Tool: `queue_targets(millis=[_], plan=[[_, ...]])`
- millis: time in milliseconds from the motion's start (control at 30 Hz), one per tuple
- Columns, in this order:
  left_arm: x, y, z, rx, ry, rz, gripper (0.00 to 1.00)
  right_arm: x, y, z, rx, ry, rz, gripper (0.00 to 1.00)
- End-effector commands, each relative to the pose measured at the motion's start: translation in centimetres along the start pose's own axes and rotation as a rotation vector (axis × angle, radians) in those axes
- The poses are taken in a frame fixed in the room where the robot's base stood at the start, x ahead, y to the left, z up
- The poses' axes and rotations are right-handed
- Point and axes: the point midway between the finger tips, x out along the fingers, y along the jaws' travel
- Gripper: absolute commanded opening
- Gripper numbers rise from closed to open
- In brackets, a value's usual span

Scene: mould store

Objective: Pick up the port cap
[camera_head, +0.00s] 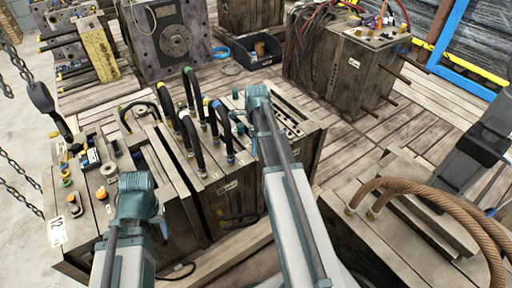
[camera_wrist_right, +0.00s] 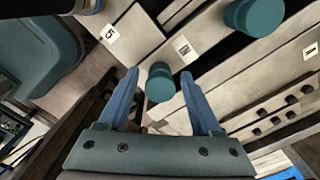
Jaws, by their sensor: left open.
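Two teal round caps show in the right wrist view. One teal cap (camera_wrist_right: 160,84) stands between the fingertips of my right gripper (camera_wrist_right: 158,74), with gaps on both sides. Another teal cap (camera_wrist_right: 254,14) is at the top. Which one is the port cap I cannot tell. The right gripper is open and empty.
The near mould carries looped black hoses (camera_head: 190,125) and a white "12" tag (camera_head: 57,230). Chains and a black hook (camera_head: 42,97) hang at the left. A mould with brown hoses (camera_head: 430,192) stands at the right. Bare planks (camera_head: 375,150) lie between the moulds.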

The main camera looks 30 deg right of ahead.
Motion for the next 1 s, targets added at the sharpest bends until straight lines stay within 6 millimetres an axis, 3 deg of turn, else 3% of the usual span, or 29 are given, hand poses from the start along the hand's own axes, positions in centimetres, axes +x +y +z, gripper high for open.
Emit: queue_targets(millis=[33,367,767,1000], plan=[[0.0,0.0,0.0,0.000,0.000,0.000,0.50,0.0,0.0,0.0,0.000,0.000,0.000,0.59],[0.0,0.0,0.0,0.000,0.000,0.000,0.50,0.0,0.0,0.0,0.000,0.000,0.000,0.00],[-0.1,0.0,0.0,0.000,0.000,0.000,0.50,-0.1,0.0,0.0,0.000,0.000,0.000,0.00],[-1.1,-0.1,0.1,0.000,0.000,0.000,0.50,-1.1,0.0,0.0,0.000,0.000,0.000,0.00]])
